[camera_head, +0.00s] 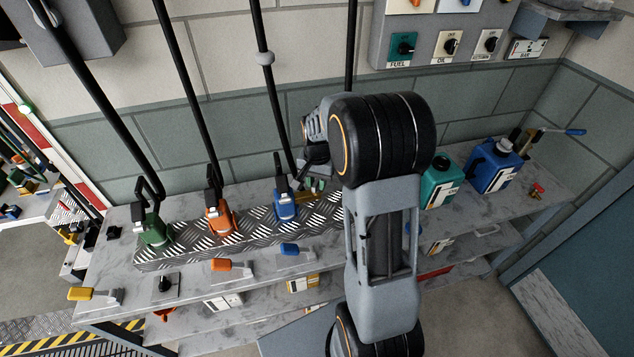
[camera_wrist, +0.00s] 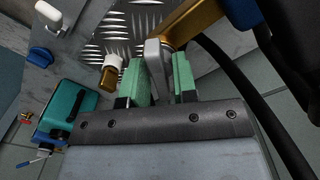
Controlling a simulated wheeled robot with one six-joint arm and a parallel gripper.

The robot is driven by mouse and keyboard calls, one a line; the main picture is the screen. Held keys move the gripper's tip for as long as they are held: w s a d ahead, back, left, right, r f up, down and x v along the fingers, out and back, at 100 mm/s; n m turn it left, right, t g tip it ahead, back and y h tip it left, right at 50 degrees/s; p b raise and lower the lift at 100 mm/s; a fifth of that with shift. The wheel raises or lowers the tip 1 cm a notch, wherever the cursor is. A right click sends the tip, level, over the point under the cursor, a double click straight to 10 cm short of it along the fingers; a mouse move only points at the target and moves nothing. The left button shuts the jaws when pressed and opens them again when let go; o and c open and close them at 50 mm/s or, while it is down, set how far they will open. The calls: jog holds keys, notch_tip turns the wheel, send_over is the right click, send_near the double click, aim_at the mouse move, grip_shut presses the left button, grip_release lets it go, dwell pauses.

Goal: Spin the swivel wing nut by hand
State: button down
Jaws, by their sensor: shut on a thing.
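In the wrist view, the swivel wing nut appears as a flat grey metal wing (camera_wrist: 153,55) joined to a brass-coloured body (camera_wrist: 188,22). My gripper (camera_wrist: 160,72) has its two green fingers on either side of the grey wing and is shut on it. The fingers hide the lower part of the wing. In the head view, my gripper (camera_head: 313,172) is low over the tread-plate step, beside the blue nozzle. A little brass (camera_head: 309,187) shows below it there. My arm hides much of that area.
Green (camera_head: 155,230), orange (camera_head: 220,217) and blue (camera_head: 287,205) nozzles stand on the tread-plate step (camera_head: 185,240), with black hoses rising above. A teal canister (camera_head: 441,182) and a blue canister (camera_head: 493,167) stand at right. Orange and blue levers line the bench front.

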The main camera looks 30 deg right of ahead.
jog(key=shift+m, duration=1.1)
jog(key=shift+m, duration=1.4)
jog(key=shift+m, duration=1.3)
jog(key=shift+m, duration=1.4)
